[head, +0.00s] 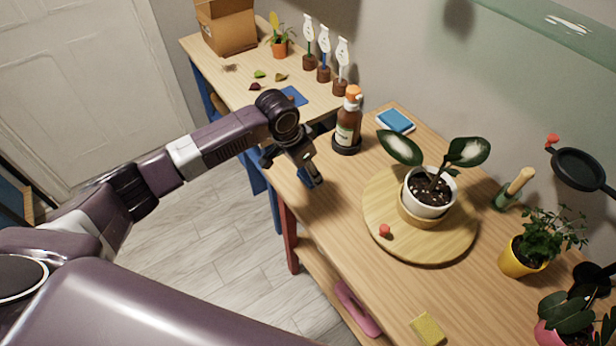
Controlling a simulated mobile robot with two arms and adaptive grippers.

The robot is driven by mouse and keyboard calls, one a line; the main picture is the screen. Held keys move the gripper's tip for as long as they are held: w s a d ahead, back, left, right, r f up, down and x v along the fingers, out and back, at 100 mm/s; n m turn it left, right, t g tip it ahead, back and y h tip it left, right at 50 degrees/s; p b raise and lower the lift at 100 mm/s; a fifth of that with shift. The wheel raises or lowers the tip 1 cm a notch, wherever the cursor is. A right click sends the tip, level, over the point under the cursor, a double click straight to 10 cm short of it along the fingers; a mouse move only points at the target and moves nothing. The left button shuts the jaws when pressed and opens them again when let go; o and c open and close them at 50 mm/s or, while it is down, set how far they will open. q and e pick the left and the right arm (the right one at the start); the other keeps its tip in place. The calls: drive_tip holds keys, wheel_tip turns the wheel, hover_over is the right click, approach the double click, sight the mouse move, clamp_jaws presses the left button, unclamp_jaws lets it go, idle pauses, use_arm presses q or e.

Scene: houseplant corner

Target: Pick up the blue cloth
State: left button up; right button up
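A flat blue piece that looks like the blue cloth (296,95) lies on the far table, just behind my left wrist, which may hide part of it. My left gripper (311,181) points down over the left edge of the near table, in front of and apart from the cloth. Its fingers are small and seen from an angle, so I cannot tell whether they are open or shut. My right gripper is not in view.
A brown bottle (348,122) stands close right of my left gripper. A blue-and-white block (396,121) lies behind it. A potted plant (428,192) stands on a round wooden board (385,232). Several labelled stakes line the far table's right side; a cardboard box (228,27) stands at its back.

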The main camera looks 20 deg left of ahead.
use_arm(q)
wheel_tip(320, 180, up, 18)
drive_tip(key=b, duration=0.3)
drive_tip(key=shift+f, duration=0.15)
